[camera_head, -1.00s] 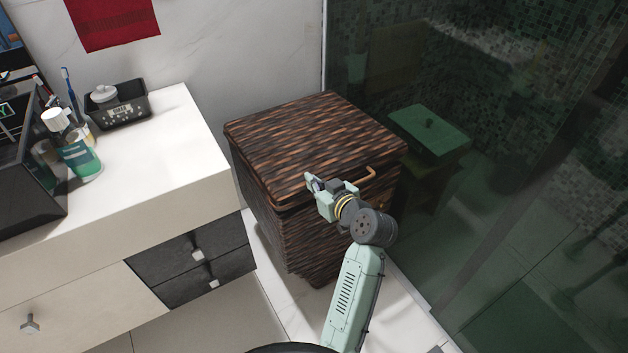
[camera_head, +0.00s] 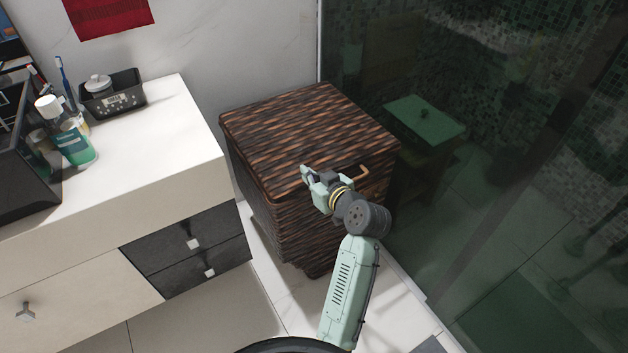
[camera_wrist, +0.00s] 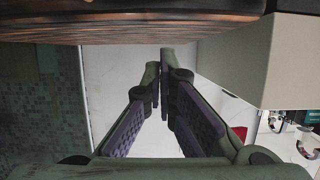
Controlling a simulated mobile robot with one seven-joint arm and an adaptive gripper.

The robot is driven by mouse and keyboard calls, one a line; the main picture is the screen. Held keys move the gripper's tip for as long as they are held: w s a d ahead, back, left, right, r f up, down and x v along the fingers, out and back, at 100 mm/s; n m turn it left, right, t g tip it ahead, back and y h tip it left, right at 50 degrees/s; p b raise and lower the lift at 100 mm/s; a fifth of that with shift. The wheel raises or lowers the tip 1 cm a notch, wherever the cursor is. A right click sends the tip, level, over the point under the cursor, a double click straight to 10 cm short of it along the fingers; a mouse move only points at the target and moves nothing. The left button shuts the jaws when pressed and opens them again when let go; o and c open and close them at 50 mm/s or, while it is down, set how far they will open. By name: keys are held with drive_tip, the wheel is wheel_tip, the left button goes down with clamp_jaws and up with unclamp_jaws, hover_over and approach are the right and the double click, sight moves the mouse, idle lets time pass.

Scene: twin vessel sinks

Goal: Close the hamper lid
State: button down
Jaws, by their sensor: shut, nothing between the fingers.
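The brown woven hamper (camera_head: 285,222) stands between the vanity and the glass wall. Its lid (camera_head: 305,130) lies flat across the top and looks down on the body, though a small gap at the front edge cannot be ruled out. A tan handle (camera_head: 355,176) shows at the lid's front edge. My gripper (camera_head: 306,176) is shut and empty, at the lid's front edge, left of the handle; contact cannot be told. In the wrist view its fingertips (camera_wrist: 166,52) meet just below a brown woven surface (camera_wrist: 140,24) across the top.
The white vanity (camera_head: 150,165) with dark drawers (camera_head: 190,250) stands close on the left. The glass wall (camera_head: 480,170) is close on the right, with a green-topped stool (camera_head: 424,118) seen in it. Pale floor (camera_head: 225,310) is clear in front.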

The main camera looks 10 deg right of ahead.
drive_tip(key=b+v, duration=0.3)
drive_tip(key=v, duration=0.7)
drive_tip(key=shift+r, duration=0.3)
